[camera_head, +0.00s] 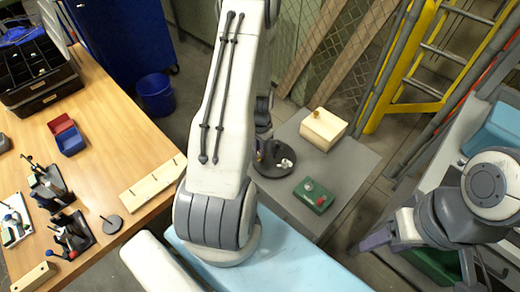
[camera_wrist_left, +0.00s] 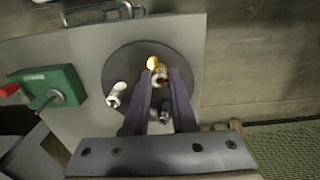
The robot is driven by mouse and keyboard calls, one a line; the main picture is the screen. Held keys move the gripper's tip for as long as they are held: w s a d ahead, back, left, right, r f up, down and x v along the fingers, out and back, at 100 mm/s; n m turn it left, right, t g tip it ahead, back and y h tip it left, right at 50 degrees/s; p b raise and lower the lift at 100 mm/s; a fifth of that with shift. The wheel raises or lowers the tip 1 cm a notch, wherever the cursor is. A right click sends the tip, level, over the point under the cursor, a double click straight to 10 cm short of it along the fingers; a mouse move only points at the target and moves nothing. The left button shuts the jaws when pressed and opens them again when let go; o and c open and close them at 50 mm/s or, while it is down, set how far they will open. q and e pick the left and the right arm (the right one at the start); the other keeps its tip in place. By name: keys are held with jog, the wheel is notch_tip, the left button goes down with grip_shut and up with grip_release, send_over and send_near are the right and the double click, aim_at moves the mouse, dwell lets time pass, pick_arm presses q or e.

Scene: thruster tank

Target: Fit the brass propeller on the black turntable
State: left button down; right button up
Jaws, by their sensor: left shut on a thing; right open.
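The black turntable (camera_head: 270,173) is a round dark disc on the grey table beyond my left arm; it also shows in the left wrist view (camera_wrist_left: 124,66). My left gripper (camera_head: 263,147) is over the disc, its purple fingers (camera_wrist_left: 160,78) shut on a small brass piece (camera_wrist_left: 153,63), apparently the brass propeller. Most of that piece is hidden between the fingers, and I cannot tell whether it touches the disc. A pale metal fitting (camera_wrist_left: 117,94) stands on the disc to the left of the fingers. My right gripper (camera_head: 376,239) is open and low at the right, away from the turntable.
A wooden bench (camera_head: 110,140) with tools is at left. A yellow ladder (camera_head: 405,65) stands behind at right.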

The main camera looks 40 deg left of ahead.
pick_arm(q)
jog(key=shift+f, duration=0.15)
jog(key=shift+f+b, duration=0.45)
jog(key=shift+f, duration=0.35)
dwell(0.4)
jog(key=c, duration=0.6)
grip_release()
jog(key=shift+c, duration=0.2)
